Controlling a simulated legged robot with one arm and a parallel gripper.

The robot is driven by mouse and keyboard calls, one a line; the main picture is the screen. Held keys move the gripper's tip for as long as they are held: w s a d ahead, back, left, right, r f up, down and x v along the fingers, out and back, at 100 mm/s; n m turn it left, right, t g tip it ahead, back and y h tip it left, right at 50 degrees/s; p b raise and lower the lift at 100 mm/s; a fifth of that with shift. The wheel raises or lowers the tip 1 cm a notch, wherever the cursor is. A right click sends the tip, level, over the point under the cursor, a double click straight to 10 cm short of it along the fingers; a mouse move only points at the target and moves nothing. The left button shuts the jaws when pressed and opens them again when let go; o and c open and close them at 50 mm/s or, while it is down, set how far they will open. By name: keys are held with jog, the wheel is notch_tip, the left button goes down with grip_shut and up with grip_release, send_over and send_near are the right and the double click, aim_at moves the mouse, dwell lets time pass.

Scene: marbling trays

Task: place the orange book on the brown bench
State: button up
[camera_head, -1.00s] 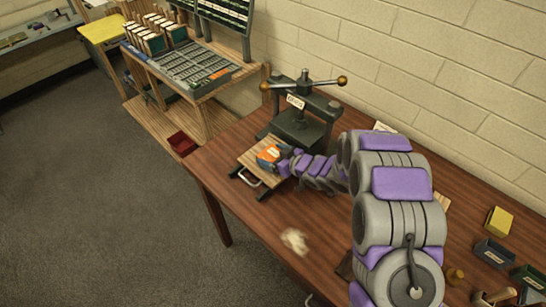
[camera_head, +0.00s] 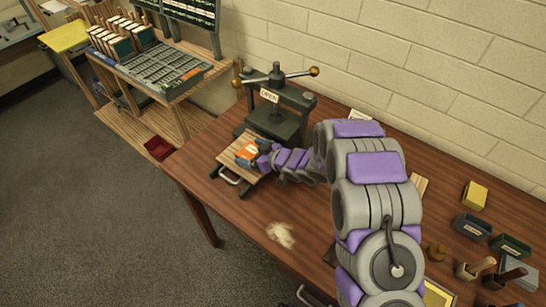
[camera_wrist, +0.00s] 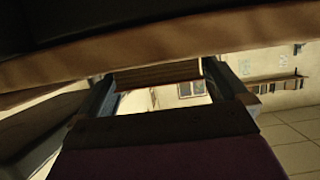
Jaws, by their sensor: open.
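The orange book (camera_head: 248,153), with a pale label and some blue, is on or just above a small light wooden board (camera_head: 229,162) in front of the press. My gripper (camera_head: 261,153) is at the book's right side. Its fingertips are too small and hidden there to tell contact. In the wrist view my gripper (camera_wrist: 163,82) is open, with a dark striped edge between its fingers that I cannot identify for sure. The brown bench (camera_head: 245,222) is the long dark wooden worktop under the board and press.
A dark press (camera_head: 273,112) with a handled bar stands behind the board. A pale scrap (camera_head: 281,235) lies on the bench. Small boxes, including a yellow one (camera_head: 475,195), stand at the right. The bench's front left area is clear. A wooden rack stands at the back left.

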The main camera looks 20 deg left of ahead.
jog(key=p+v, duration=0.4)
jog(key=v, duration=1.3)
jog(key=shift+d, duration=0.2)
jog(key=shift+w, duration=0.1)
